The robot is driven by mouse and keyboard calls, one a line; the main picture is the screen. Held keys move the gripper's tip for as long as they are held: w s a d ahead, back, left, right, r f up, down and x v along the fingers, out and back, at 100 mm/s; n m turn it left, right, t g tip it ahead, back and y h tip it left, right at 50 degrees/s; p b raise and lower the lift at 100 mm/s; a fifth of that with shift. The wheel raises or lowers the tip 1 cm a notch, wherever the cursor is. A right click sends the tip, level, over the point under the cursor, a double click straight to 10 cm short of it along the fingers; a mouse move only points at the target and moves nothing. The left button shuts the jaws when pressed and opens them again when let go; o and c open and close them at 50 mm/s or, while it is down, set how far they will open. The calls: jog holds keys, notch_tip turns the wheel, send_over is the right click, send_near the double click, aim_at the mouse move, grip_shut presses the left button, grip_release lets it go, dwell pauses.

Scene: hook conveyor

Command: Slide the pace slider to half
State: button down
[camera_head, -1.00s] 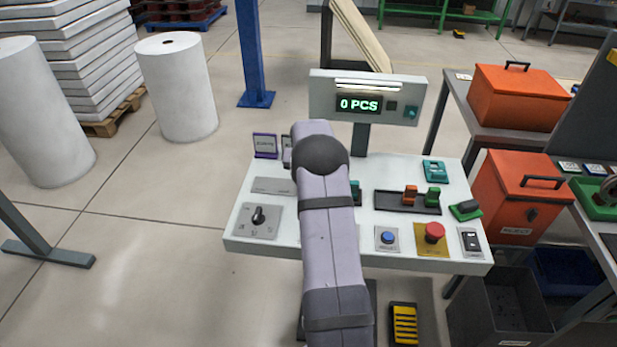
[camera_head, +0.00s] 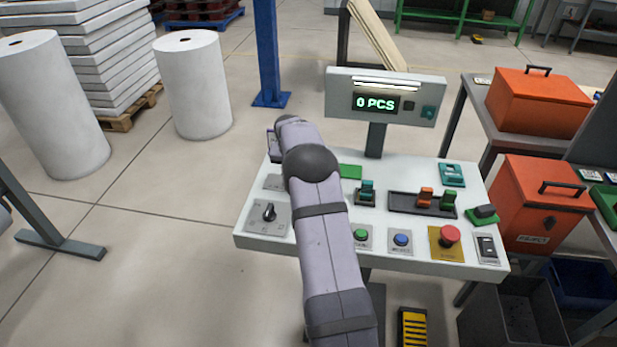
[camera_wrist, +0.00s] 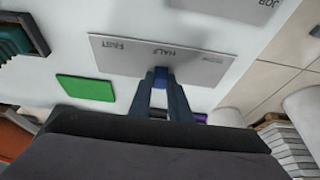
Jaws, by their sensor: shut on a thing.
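The pace slider's grey plate (camera_wrist: 115,60) shows in the wrist view, upside down, with the words FAST and HALF legible and a third, fainter label at the right. Its blue knob (camera_wrist: 161,73) stands beside the HALF word. My gripper (camera_wrist: 160,86) is shut on this knob, one dark finger on each side. The slot under the knob is hidden. In the head view, only the left part of the plate (camera_head: 273,182) shows. My arm covers the rest and my gripper.
A rotary dial (camera_head: 269,212) sits just in front of the slider plate. A green pad (camera_head: 350,171), a teal switch (camera_head: 367,190), a green button (camera_head: 361,235) and a red mushroom button (camera_head: 450,236) lie to the right. The display (camera_head: 377,103) reads 0 PCS.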

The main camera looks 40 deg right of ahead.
jog(key=c, duration=1.6)
grip_release()
jog(key=shift+c, duration=0.2)
jog(key=shift+r, duration=0.1)
jog(key=b+v, duration=0.2)
jog(key=v, duration=0.5)
jog(key=shift+b, duration=0.35)
jog(key=shift+s, duration=0.1)
jog(key=s+a+n+g+y, duration=0.1)
jog(key=s+a+n, duration=0.1)
jog(key=s+a, duration=0.5)
jog(key=s+a+n+y, duration=0.1)
jog(key=s+a+n, duration=0.3)
jog(key=a, duration=0.6)
jog(key=s+a+f+n, duration=0.1)
jog(key=s+a, duration=0.2)
jog(key=s, duration=0.4)
jog(key=s+a+f+n+g, duration=0.1)
jog(key=s+a+f, duration=0.1)
jog(key=s+a, duration=0.2)
jog(key=s+a+f+n+g+y, duration=0.1)
jog(key=s+a, duration=0.2)
jog(key=s, duration=0.8)
jog(key=shift+a+f, duration=0.35)
jog(key=shift+f, duration=0.05)
